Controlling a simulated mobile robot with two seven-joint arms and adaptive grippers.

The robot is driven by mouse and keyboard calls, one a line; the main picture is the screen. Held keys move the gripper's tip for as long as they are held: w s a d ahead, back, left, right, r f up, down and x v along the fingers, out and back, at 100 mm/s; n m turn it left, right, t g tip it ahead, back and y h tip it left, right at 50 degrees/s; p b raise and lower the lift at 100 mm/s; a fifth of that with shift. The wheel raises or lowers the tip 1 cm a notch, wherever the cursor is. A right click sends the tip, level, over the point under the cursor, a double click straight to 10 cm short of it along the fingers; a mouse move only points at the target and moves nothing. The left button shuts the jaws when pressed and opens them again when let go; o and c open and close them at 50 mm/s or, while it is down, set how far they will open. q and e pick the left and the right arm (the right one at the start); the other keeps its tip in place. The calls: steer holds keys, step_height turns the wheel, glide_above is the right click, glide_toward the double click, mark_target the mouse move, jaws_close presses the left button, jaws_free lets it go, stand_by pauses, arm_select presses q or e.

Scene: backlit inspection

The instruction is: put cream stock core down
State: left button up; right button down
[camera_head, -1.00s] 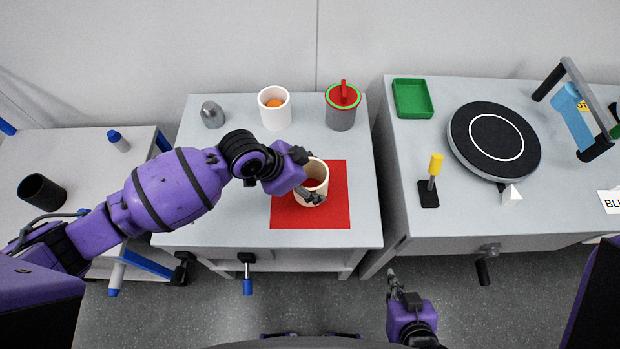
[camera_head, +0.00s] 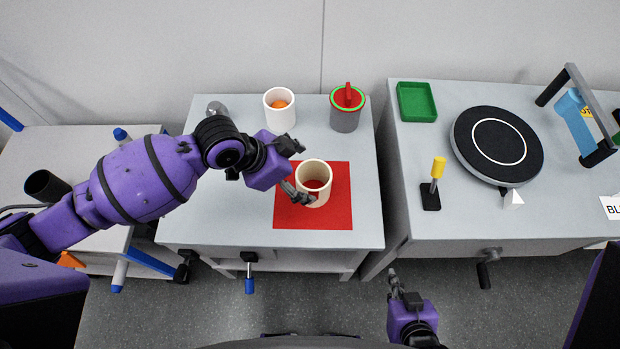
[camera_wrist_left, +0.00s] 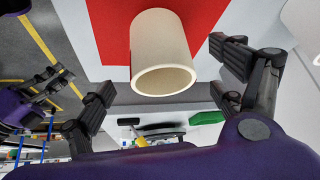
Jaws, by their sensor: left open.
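The cream stock core (camera_head: 313,182) is a hollow, open-ended cylinder standing upright on the red mat (camera_head: 338,215). In the left wrist view the core (camera_wrist_left: 160,55) sits ahead of the fingers, its open rim towards the camera. My left gripper (camera_head: 294,172) is open, just left of the core in the head view; its fingers (camera_wrist_left: 165,95) are spread wide and hold nothing. My right gripper (camera_head: 396,285) is low in front of the tables, small in the picture; I cannot tell whether its fingers are apart.
Behind the mat stand a white cup (camera_head: 280,109) with something orange inside, a grey canister (camera_head: 345,110) with a red and green top, and a partly hidden grey metal piece (camera_head: 216,108). The right table holds a green tray (camera_head: 417,101), black turntable (camera_head: 496,144) and yellow-handled tool (camera_head: 435,180).

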arm_select(q)
steer(key=v, duration=0.5)
steer(key=shift+s+r, duration=0.1)
steer(key=shift+r, duration=0.1)
steer(key=shift+f, duration=0.1)
